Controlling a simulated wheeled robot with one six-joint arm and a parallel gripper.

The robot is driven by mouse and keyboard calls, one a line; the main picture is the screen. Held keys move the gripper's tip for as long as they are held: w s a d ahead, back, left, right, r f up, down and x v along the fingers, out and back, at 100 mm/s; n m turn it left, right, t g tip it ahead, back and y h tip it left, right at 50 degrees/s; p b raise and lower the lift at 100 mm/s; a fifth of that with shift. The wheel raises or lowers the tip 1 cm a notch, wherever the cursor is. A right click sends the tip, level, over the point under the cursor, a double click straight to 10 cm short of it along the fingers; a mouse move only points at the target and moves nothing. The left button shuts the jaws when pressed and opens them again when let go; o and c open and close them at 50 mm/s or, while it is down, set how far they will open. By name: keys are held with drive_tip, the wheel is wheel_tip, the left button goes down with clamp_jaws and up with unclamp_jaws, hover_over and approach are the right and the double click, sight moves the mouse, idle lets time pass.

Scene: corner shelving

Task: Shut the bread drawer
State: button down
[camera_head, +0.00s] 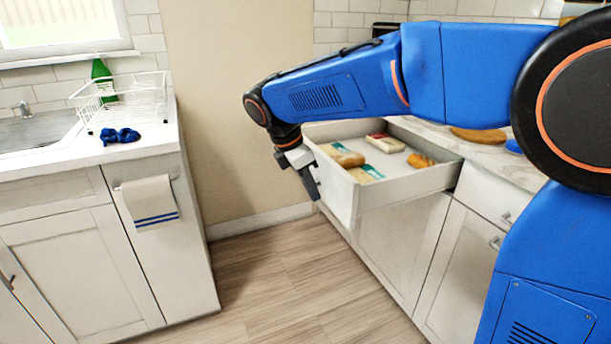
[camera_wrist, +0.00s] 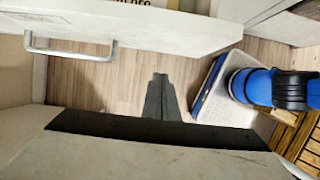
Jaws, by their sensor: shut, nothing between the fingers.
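The bread drawer (camera_head: 408,187) stands pulled out from the right-hand counter in the head view. Inside it lie a bread loaf (camera_head: 345,156), an orange-brown roll (camera_head: 420,161) and several flat packages (camera_head: 386,143). My gripper (camera_head: 314,188) points down near the outer side of the drawer front (camera_head: 338,188). In the wrist view my gripper (camera_wrist: 160,80) is shut and empty over the floor. The white drawer front (camera_wrist: 150,32) with its metal handle (camera_wrist: 72,53) spans the top there. I cannot tell whether the gripper touches the drawer.
The left counter (camera_head: 105,153) holds a wire dish rack (camera_head: 140,102), a green bottle (camera_head: 103,80) and a blue cloth (camera_head: 120,136). Wood floor (camera_head: 270,280) lies clear between the counters. Cabinet doors (camera_head: 398,245) are below the drawer.

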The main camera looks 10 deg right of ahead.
sight(328, 187)
drive_tip(key=shift+w+d+f, duration=0.1)
drive_tip(key=shift+w+d, duration=0.1)
drive_tip(key=shift+d, duration=0.45)
drive_tip(key=shift+w+d+f, duration=0.1)
drive_tip(key=shift+w+d, duration=0.1)
drive_tip(key=shift+d, duration=0.5)
drive_tip(key=shift+w+d, duration=0.2)
drive_tip(key=shift+d, duration=0.45)
drive_tip(key=shift+d, duration=0.15)
drive_tip(key=w+d, duration=0.3)
drive_tip(key=d, duration=0.7)
drive_tip(key=w+d, duration=0.4)
drive_tip(key=d, duration=0.7)
drive_tip(key=w+d, duration=0.3)
drive_tip(key=d, duration=0.7)
drive_tip(key=shift+w+d, duration=0.2)
drive_tip(key=shift+d, duration=0.1)
